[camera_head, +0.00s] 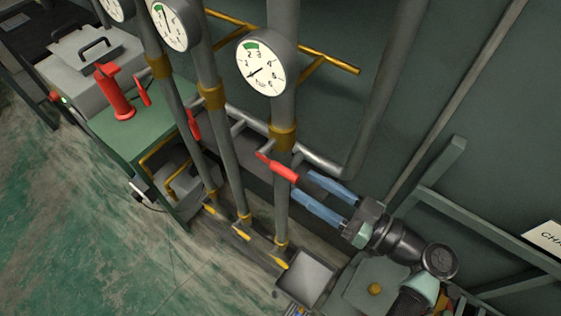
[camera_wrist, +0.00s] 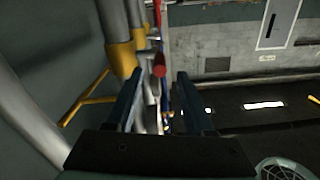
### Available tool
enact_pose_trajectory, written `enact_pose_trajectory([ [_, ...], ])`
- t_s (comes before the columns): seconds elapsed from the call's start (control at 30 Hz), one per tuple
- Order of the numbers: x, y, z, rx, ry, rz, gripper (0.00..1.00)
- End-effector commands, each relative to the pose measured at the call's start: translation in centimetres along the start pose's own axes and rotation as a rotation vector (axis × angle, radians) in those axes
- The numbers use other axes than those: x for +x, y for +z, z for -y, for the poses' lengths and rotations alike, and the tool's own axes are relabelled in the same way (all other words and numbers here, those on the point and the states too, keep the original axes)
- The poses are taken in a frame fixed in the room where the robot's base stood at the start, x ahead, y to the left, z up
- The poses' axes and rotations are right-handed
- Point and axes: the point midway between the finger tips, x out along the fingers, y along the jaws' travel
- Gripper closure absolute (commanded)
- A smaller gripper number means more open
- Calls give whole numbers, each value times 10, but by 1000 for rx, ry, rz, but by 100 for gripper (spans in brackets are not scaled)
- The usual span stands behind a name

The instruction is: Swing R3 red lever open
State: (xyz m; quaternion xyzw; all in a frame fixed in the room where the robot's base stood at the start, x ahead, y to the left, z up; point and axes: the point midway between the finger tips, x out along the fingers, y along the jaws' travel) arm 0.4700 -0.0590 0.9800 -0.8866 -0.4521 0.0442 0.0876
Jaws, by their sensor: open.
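A red lever (camera_head: 278,167) sits at the rightmost gauge pipe (camera_head: 281,210) in the head view, pointing right and slightly down. No R3 label is readable. My gripper (camera_head: 303,186) is open, with two blue fingers reaching from the right toward this lever. The lever's free end lies close to the fingertips, apparently not gripped. In the wrist view, a red lever end (camera_wrist: 160,65) shows between and beyond the tips of my open gripper (camera_wrist: 158,76). Contact cannot be told.
A round gauge (camera_head: 262,65) is above the rightmost pipe. A yellow pipe (camera_head: 335,62) and grey pipes run along the wall.

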Motion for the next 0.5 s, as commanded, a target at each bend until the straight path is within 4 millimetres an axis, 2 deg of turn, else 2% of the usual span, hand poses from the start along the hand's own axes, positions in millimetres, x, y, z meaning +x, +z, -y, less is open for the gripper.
enact_pose_trajectory([
  [0.03,12,-3,2,1,-4,1,47],
  [0.2,43,-2,1,1,-3,1,47],
  [0.3,57,-2,1,0,-2,0,47],
  [0.5,69,0,0,0,0,0,47],
])
